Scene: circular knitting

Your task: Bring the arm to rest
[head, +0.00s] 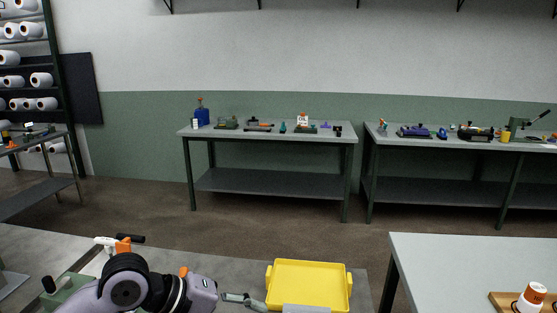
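My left arm reaches in from the bottom left, with a pale lilac and black wrist. Its grey gripper (250,302) points right, its tip close to the left side of a yellow tray (310,272) at the bottom centre. I cannot tell whether it touches the tray. The gripper is small and seen side-on, so whether it is open or shut is unclear. No object shows in it. My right gripper is not in view.
Workbenches with tools (265,135) line the back wall. A rack of white yarn cones (25,30) is at the left. Floor between is clear.

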